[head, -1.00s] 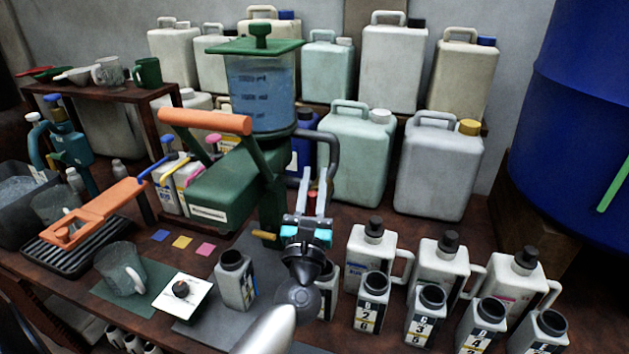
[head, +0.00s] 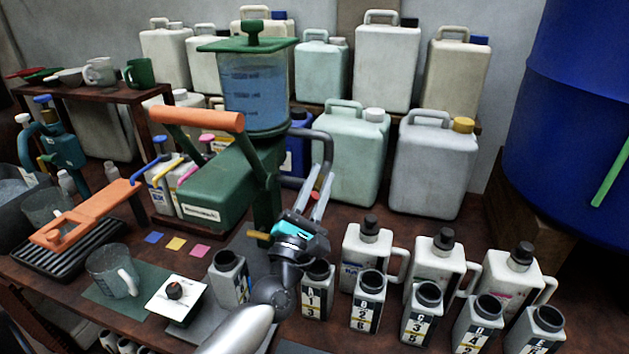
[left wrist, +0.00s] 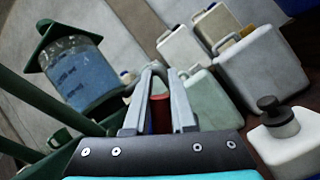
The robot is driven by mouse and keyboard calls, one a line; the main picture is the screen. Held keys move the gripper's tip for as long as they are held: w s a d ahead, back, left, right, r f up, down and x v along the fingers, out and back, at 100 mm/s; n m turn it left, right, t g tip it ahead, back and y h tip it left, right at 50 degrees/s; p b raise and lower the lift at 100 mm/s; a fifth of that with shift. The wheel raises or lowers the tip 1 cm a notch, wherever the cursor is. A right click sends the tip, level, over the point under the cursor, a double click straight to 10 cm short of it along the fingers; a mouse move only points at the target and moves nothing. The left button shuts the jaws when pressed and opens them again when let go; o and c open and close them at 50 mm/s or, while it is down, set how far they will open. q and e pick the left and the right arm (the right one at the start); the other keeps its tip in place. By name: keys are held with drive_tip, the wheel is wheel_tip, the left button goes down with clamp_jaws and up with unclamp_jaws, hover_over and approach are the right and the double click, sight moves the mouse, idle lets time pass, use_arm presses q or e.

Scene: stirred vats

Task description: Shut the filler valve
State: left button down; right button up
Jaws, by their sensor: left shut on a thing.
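The green filler (head: 215,190) stands mid-bench with an orange lever (head: 197,120) and a clear tank (head: 255,95) of blue liquid under a green lid. A dark grey pipe (head: 328,150) loops from its right side. My left gripper (head: 319,172) is at this pipe, tilted, its fingers pointing up and away. In the left wrist view a red valve handle (left wrist: 160,115) shows between the two grey fingers, and they are shut on it. The fingers hide much of the handle and the valve, so I cannot tell its exact setting. My right gripper is out of view.
Labelled bottles (head: 368,300) and dark-capped jugs (head: 440,262) stand close to the right of my left arm. Large canisters (head: 435,165) stand behind. An open bottle (head: 229,275), a dial plate (head: 175,297) and a glass mug (head: 112,270) stand to the left.

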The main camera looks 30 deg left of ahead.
use_arm(q)
drive_tip(key=shift+w+d+f+m+g+h+p, duration=0.1)
drive_tip(key=shift+d+f+m+g+h+p, duration=0.3)
drive_tip(key=shift+m+h+p, duration=1.45)
drive_tip(key=shift+w+d+f+m+g+h+p, duration=0.1)
drive_tip(key=shift+d+f+m+g+h, duration=0.3)
drive_tip(key=shift+m, duration=2.9)
drive_tip(key=shift+w+d+f+m+g+h+p, duration=0.15)
drive_tip(key=shift+f+m+g+h+p, duration=0.7)
drive_tip(key=shift+m, duration=1.7)
drive_tip(key=shift+s+r+h, duration=0.1)
drive_tip(key=shift+r+h, duration=0.2)
drive_tip(key=shift+h, duration=0.3)
drive_tip(key=c, duration=0.8)
unclamp_jaws()
drive_tip(key=shift+o, duration=0.2)
drive_tip(key=shift+s, duration=0.1)
drive_tip(key=v, duration=1.5)
drive_tip(key=shift+f, duration=0.25)
drive_tip(key=shift+d, duration=0.1)
